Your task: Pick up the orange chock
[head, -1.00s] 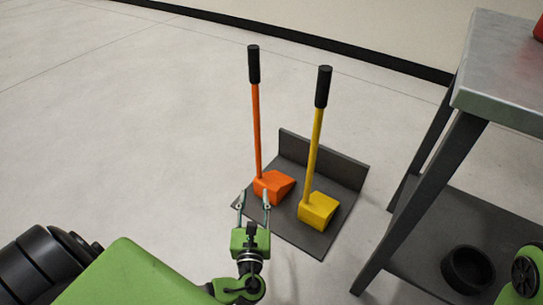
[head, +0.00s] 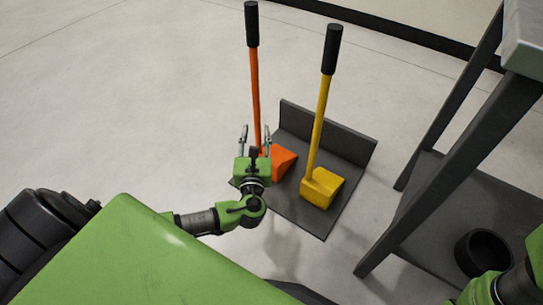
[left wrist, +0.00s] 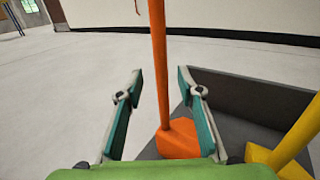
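The orange chock (head: 281,162) rests on a dark grey stand, with a tall orange handle (head: 255,95) ending in a black grip. My left gripper (head: 255,135) is open, its two fingers apart, with the orange handle standing in line with the gap between them. In the left wrist view the handle (left wrist: 160,60) rises between the open fingers (left wrist: 157,95), slightly beyond the tips as far as I can tell, and the orange block (left wrist: 178,140) shows below. The near side of the chock is partly hidden by my gripper. My right gripper is not in view.
A yellow chock (head: 322,188) with its own upright handle stands just right of the orange one. The dark stand (head: 300,222) has a low back wall. A metal table (head: 460,170) stands at right, with a black ring (head: 484,253) on its lower shelf. Open floor lies left.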

